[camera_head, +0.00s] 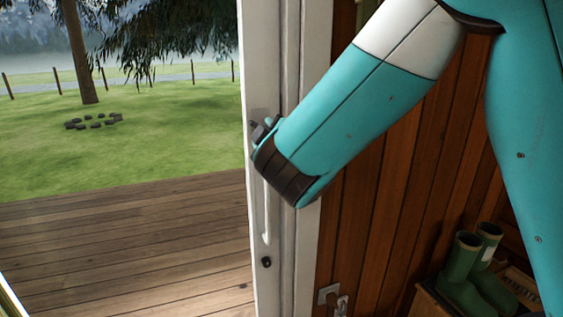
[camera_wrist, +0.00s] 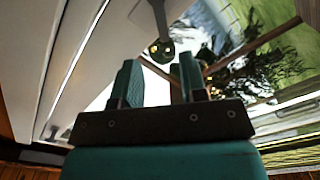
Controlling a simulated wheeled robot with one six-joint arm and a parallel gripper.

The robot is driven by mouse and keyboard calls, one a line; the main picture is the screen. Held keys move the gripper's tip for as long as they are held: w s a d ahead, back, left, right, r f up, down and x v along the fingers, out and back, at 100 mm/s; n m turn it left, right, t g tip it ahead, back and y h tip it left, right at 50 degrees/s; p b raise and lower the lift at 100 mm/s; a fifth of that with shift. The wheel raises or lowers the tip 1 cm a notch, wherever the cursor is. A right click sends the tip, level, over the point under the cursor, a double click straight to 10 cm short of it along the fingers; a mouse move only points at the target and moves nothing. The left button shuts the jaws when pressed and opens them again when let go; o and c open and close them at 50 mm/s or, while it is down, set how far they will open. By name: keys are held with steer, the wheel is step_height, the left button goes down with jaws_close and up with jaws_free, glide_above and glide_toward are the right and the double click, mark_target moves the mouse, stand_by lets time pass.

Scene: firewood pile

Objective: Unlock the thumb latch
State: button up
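My gripper (camera_wrist: 160,68) is open in the wrist view, with its two teal fingers apart and nothing between them. A small brass round knob (camera_wrist: 162,51) on a grey stem shows just beyond the gap between the fingertips. I cannot tell whether this is the thumb latch or whether a finger touches it. In the head view my gripper (camera_head: 264,131) is at the edge of the white door frame (camera_head: 289,60), over a grey plate (camera_head: 259,114). My own arm hides most of the fittings there.
A white vertical handle (camera_head: 266,215) and a dark round fitting (camera_head: 266,262) are below my gripper. A metal latch (camera_head: 330,295) is on the wooden wall. Green boots (camera_head: 464,270) stand at the lower right. A plank deck (camera_head: 130,240) is open at left.

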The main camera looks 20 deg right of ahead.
steer(key=s+b, duration=0.2)
steer(key=s, duration=0.6)
steer(key=shift+s+b, duration=0.25)
steer(key=shift+b, duration=0.1)
steer(key=shift+d, duration=0.15)
steer(key=s+d+f+m+g+p, duration=0.3)
steer(key=s+f+m+g+p, duration=0.1)
steer(key=f+m+g, duration=0.3)
steer(key=s+a+r+n+g+y+p, duration=0.1)
steer(key=s+a+g+y, duration=0.1)
steer(key=s+g, duration=0.3)
steer(key=s+a+r+n+g+y+p, duration=0.1)
steer(key=s+g, duration=0.5)
steer(key=s, duration=0.7)
steer(key=a+n+y+p, duration=0.1)
steer(key=a, duration=0.1)
steer(key=shift+s+a+r, duration=0.25)
steer(key=shift+a+r, duration=0.1)
